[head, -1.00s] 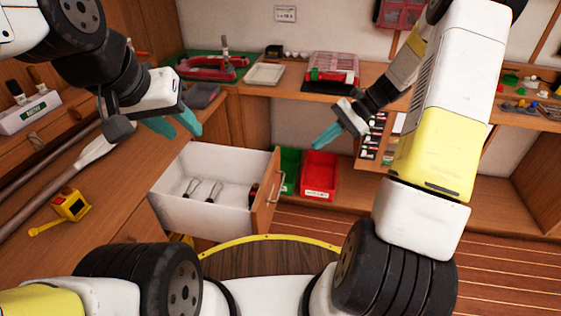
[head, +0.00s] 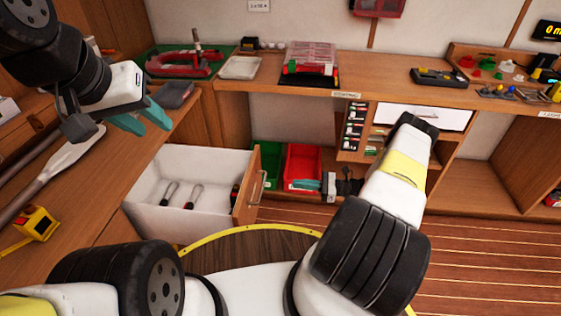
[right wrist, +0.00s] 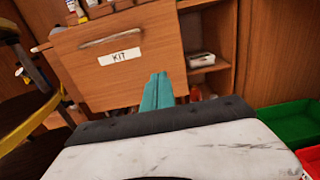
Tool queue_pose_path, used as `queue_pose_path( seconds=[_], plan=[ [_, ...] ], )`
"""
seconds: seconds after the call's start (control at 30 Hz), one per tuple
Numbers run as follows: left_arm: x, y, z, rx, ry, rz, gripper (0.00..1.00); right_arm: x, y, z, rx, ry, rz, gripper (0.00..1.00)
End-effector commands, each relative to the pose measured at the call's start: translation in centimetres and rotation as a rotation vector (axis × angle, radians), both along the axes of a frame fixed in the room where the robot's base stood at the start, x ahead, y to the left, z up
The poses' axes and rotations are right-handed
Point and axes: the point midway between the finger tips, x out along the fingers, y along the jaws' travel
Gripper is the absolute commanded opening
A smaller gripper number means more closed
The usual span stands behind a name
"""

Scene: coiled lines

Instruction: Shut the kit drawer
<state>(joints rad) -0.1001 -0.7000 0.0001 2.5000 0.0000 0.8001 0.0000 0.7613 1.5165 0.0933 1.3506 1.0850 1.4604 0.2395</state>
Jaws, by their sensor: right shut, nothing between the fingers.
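The kit drawer (head: 185,222) stands pulled out at the left bench, a white box with a wooden front (head: 246,190) and a bar handle. Its front shows in the right wrist view (right wrist: 155,45) with a "KIT" label (right wrist: 119,57) below the handle (right wrist: 110,37). My right gripper (head: 299,184) is shut and empty, low and to the right of the drawer front. In the right wrist view its teal fingers (right wrist: 157,78) point at the front's lower part; whether they touch is unclear. My left gripper (head: 154,126) is open and empty above the left bench.
Dark-handled tools (head: 178,194) lie in the drawer. A green bin (head: 265,160) and a red bin (head: 302,165) stand behind my right gripper. A yellow tape measure (head: 37,224) and a grey-handled tool lie on the left bench. The floor at right is clear.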

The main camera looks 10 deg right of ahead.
Motion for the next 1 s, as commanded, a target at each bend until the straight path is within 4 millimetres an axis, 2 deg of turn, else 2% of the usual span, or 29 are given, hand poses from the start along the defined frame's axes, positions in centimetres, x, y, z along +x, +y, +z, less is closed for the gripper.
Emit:
queue_pose_path(
  seconds=[0.3,0.5,0.7,1.0],
  plan=[
    [0.0,0.0,0.0,0.000,0.000,0.000,0.36,2.0,6.5,0.1,0.001,0.002,0.006,0.00],
    [0.0,0.0,0.0,0.000,0.000,0.000,0.36,3.1,9.9,0.0,-0.002,0.001,0.006,0.00],
    [0.0,0.0,0.0,0.000,0.000,0.000,0.36,3.7,11.6,0.0,-0.002,0.002,0.003,0.00],
    [0.0,0.0,0.0,0.000,0.000,0.000,0.36,3.8,11.9,0.0,-0.002,0.001,0.003,0.00]
  ],
)
